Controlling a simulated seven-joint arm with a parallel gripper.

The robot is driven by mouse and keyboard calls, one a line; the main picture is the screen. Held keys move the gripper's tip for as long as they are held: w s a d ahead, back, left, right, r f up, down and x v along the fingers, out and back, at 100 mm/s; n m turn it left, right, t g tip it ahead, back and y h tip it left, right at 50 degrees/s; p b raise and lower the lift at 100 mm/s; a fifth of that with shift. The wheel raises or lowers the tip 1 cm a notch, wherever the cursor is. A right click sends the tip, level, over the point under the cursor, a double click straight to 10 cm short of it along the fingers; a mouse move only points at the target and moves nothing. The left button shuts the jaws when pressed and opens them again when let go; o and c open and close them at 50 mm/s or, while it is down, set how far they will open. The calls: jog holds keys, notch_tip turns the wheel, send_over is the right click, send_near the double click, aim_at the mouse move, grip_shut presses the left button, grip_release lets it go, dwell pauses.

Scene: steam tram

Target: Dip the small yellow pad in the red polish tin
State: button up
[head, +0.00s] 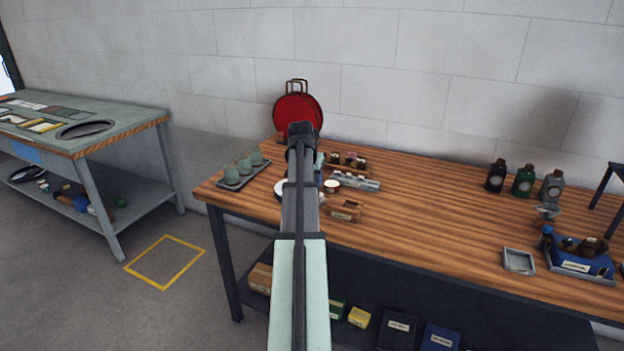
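My arm reaches up the middle of the view over the left part of the wooden bench (430,210). My gripper is hidden behind the arm, so I cannot see its fingers or whether it holds anything. A small round tin with a pale, cream top (332,186) stands on the bench just right of the arm. I cannot tell whether it is the red polish tin. I cannot make out the small yellow pad; the arm covers part of this area. A white round dish (281,188) shows partly at the arm's left side.
A tray (226,186) holds several glass jars at left. A round red object with a handle (291,103) stands against the wall. A small rack (347,168), a grey metal holder (358,184) and a brown box (345,211) crowd the arm's right. The bench's middle is clear.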

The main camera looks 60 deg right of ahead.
jog(key=shift+c, duration=0.8)
jog(key=shift+s+d+f, duration=0.1)
jog(key=shift+s, duration=0.15)
jog(key=d+f, duration=0.1)
jog(key=d, duration=0.9)
jog(key=m+g+y, duration=0.1)
jog(key=m+g, duration=0.2)
jog(key=m, duration=0.6)
send_over(335, 183)
jog(key=w, duration=0.1)
jog(key=shift+a+r, duration=0.25)
jog(key=shift+a, duration=0.1)
jog(key=shift+f, duration=0.1)
jog(key=shift+f, duration=2.8)
jog(key=shift+f, duration=0.5)
